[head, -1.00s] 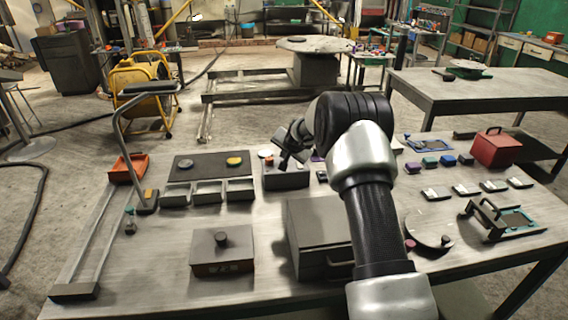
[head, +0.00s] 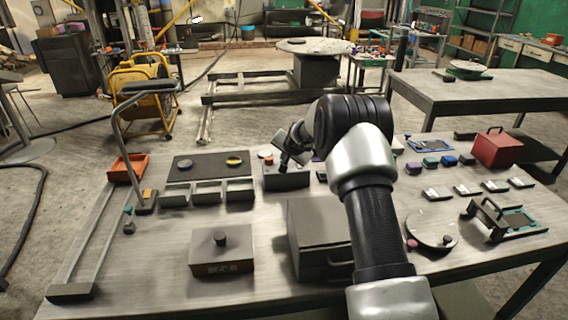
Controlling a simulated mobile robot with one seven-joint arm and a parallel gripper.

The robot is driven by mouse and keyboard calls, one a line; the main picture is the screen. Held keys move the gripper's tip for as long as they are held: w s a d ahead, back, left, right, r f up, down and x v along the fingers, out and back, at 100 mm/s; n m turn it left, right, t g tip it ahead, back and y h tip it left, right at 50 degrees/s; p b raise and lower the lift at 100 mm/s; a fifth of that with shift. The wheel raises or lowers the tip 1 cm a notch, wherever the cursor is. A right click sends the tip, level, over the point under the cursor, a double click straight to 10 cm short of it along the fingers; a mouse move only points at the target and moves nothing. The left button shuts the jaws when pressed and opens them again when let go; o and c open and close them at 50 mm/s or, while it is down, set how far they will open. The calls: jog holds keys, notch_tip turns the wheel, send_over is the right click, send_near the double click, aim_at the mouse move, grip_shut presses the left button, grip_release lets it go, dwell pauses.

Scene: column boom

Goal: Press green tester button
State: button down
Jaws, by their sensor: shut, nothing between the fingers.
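A small grey box (head: 288,181), which looks like the tester, stands near the back middle of the table. An orange-red button (head: 265,154) shows on its top at the left. I see no green button on it; my gripper covers part of the box top. My gripper (head: 284,169) is shut and empty, pointing down over the middle of this box, at or just above its top. I cannot tell whether it touches.
A large grey box (head: 312,235) and a smaller knobbed box (head: 221,250) stand in front. Coloured blocks (head: 430,162) and a red case (head: 497,149) lie to the right.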

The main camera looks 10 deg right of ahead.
jog(key=shift+f, duration=0.3)
dwell(0.4)
jog(key=shift+r, duration=0.9)
jog(key=shift+r, duration=0.1)
notch_tip(320, 180, up, 5)
jog(key=shift+f+p, duration=0.1)
jog(key=shift+p, duration=1.1)
